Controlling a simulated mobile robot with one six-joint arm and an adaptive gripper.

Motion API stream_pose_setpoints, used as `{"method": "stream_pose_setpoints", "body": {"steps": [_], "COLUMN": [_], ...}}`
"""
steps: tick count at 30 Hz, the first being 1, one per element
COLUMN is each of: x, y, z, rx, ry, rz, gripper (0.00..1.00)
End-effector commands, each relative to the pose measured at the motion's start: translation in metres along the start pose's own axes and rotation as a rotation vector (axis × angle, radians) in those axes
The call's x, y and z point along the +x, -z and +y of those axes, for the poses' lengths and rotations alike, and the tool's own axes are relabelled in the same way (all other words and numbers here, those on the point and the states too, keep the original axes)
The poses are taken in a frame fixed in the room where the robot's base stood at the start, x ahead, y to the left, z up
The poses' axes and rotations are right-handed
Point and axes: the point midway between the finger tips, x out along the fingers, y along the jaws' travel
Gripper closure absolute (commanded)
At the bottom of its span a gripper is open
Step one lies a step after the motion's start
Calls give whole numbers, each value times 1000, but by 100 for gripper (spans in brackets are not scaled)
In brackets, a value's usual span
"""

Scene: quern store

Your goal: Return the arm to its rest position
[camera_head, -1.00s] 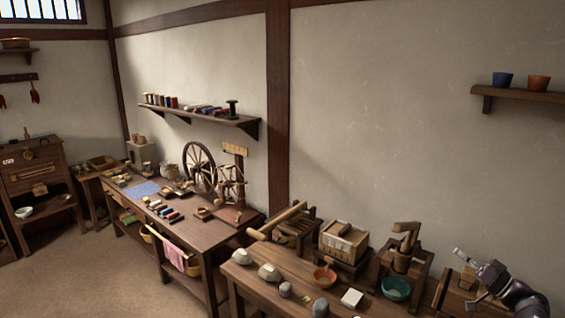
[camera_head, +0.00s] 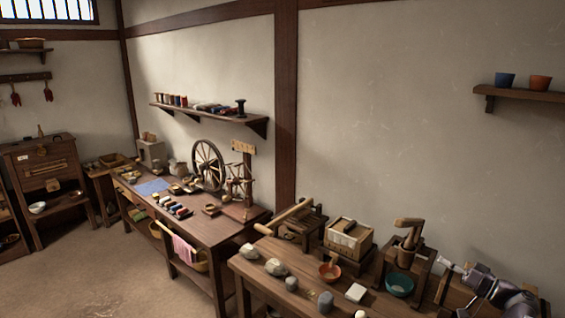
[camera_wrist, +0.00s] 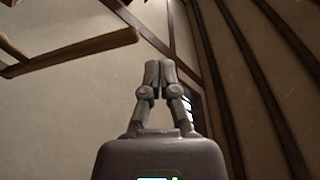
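My arm shows at the lower right of the head view, reaching in over the right end of the near workbench (camera_head: 244,266). My gripper (camera_head: 445,264) is at its left end, in front of the wall and right of a wooden press-like device (camera_head: 408,240). In the wrist view my gripper (camera_wrist: 160,72) points towards bare wall and dark beams. Its two grey fingers are together at the tips, with nothing visible between them.
The near workbench carries a teal bowl (camera_head: 399,284), an orange bowl (camera_head: 330,272), a wooden box (camera_head: 348,238), a pale block (camera_head: 355,292) and stones. A wall shelf (camera_head: 530,95) with two pots hangs above right. Open floor (camera_head: 95,275) lies at left.

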Motion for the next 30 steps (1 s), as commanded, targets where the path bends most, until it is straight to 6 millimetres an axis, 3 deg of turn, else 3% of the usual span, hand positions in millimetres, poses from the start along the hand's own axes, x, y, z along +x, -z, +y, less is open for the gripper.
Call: {"method": "stream_pose_setpoints", "body": {"steps": [8, 15, 22, 30], "x": [46, 88, 112, 124], "y": [-54, -125, -187, -250], "z": [-2, -6, -14, -24], "rx": [90, 182, 238, 252], "ry": [-51, -155, -287, -480], "rz": [-209, -473, -707, -950], "gripper": [100, 100, 100, 100]}}
